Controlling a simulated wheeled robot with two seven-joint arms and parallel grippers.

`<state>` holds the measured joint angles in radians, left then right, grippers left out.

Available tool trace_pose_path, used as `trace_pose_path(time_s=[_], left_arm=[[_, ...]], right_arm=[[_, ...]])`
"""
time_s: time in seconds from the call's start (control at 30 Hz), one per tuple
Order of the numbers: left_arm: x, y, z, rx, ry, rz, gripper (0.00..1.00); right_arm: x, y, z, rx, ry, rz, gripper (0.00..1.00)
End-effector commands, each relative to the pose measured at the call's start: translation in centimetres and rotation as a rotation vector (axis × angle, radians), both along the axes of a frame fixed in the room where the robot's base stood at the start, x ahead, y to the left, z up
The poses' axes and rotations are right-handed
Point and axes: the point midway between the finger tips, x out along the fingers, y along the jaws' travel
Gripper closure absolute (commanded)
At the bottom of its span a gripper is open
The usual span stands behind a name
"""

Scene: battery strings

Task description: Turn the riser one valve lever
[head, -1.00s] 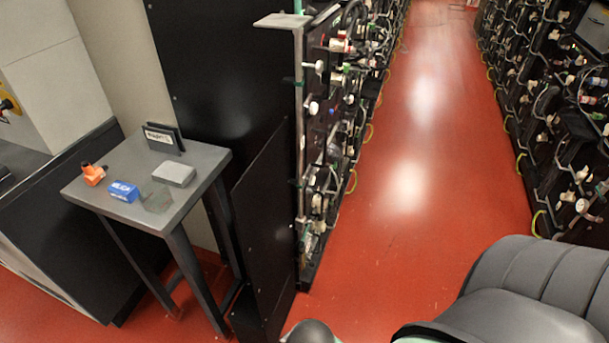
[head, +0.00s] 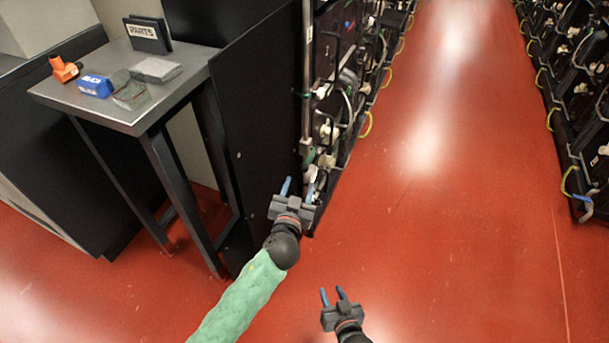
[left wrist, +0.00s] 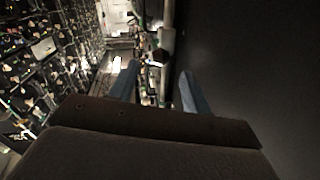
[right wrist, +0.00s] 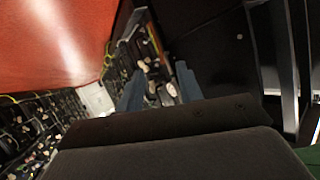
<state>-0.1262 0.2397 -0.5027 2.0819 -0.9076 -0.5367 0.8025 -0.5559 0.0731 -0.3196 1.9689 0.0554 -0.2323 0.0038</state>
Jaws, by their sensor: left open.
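The riser pipe (head: 306,95) runs upright along the near end of the rack in the head view, with a greenish fitting (head: 308,154) low on it. I cannot make out a valve lever for certain. My left gripper (head: 298,188) is open and empty, just below the fitting at the pipe's foot. In the left wrist view, the pipe (left wrist: 167,25) and a dark knob-like part (left wrist: 160,56) show beyond and between the open fingers (left wrist: 160,92). My right gripper (head: 333,295) is open and empty, lower and to the right, over the red floor.
A black panel (head: 255,110) stands left of the pipe. A grey table (head: 140,118) holds an orange part (head: 64,69), a blue box (head: 95,86), a grey packet (head: 155,69) and a PARTS holder (head: 147,34). The red aisle (head: 450,200) is clear.

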Motion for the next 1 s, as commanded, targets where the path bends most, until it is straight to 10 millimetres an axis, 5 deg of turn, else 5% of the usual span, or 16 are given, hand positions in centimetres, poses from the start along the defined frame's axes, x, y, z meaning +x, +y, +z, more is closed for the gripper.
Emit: trace_pose_path(time_s=[0.6, 1.0], left_arm=[[6.3, -0.8, 0.1, 0.001, -0.005, -0.004, 0.52], [7.7, -1.0, 0.1, 0.001, -0.003, -0.003, 0.52]], right_arm=[[-1.0, -0.1, -1.9, -0.012, 0.057, 0.005, 0.64], [-1.1, -0.1, -2.1, -0.013, 0.066, 0.005, 0.64]])
